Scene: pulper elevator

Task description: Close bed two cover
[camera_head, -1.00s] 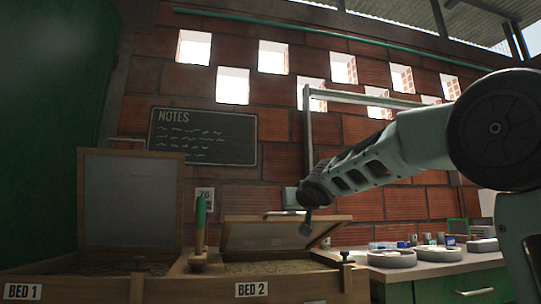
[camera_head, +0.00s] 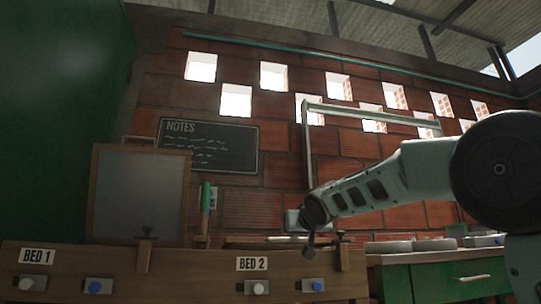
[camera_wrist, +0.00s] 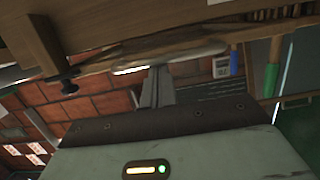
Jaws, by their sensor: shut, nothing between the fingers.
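The bed two cover (camera_head: 270,241) shows as a thin, near-level wooden edge behind the front board with the BED 2 label (camera_head: 252,264). Its view is nearly edge-on, so I cannot tell whether it rests fully on the frame. My gripper (camera_head: 310,250) is shut and empty at the cover's right end, just above the front board. In the wrist view, the shut fingers (camera_wrist: 157,84) reach to the cover's wooden edge (camera_wrist: 110,60), beside a pale handle-like strip (camera_wrist: 180,57). Whether they touch it is unclear.
The bed one cover (camera_head: 137,196) stands open at left. A green-handled tool (camera_head: 205,197) stands between the beds. Dark-topped latches (camera_head: 146,240) stick up at the front boards. A green counter (camera_head: 440,280) with pale dishes (camera_head: 388,247) is at right. A brick wall is behind.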

